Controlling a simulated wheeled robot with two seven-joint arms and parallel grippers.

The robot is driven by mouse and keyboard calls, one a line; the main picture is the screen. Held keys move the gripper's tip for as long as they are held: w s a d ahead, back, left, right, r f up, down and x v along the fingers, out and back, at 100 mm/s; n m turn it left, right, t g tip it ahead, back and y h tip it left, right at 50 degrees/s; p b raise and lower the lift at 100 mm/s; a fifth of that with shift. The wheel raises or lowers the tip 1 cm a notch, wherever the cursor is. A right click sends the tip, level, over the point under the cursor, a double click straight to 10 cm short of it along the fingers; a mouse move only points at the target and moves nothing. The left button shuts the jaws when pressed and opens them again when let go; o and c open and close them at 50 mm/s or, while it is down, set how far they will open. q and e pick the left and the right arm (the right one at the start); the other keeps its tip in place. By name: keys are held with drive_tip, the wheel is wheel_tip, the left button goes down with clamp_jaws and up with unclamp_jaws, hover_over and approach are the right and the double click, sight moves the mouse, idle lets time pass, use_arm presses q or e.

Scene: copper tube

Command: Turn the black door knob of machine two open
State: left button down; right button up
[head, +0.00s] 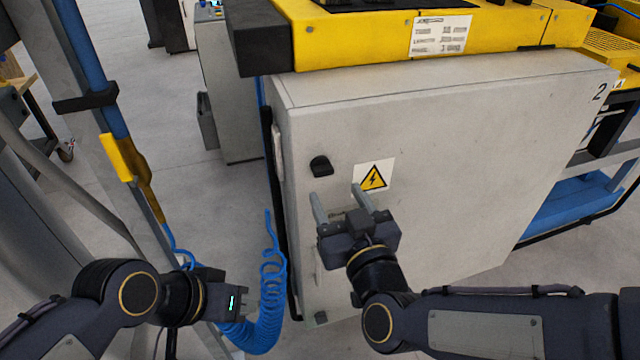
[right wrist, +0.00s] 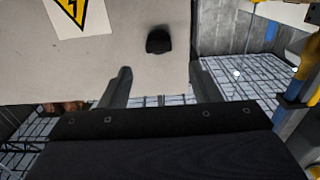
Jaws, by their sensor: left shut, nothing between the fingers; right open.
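The black door knob (head: 321,166) is on the upper left of the light grey cabinet door (head: 450,160) marked 2. The knob also shows in the right wrist view (right wrist: 159,40), ahead of and between the two fingers. My right gripper (head: 338,190) is open and empty, with its fingers pointing up at the door just below the knob; they look apart from the knob. In the right wrist view the right gripper (right wrist: 162,80) has its fingers spread wide. My left gripper (head: 240,302) is low at the left, away from the door, shut and empty.
A yellow warning label (head: 374,177) is right of the knob. A yellow machine top (head: 400,35) overhangs the door. A coiled blue hose (head: 268,290) hangs near my left gripper. A blue and yellow post (head: 110,130) stands at the left. Grey floor shows between post and cabinet.

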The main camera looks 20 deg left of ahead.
sight(325, 172)
drive_tip(key=x, duration=0.6)
drive_tip(key=shift+w, duration=0.1)
drive_tip(key=shift+c, duration=0.3)
drive_tip(key=c, duration=0.9)
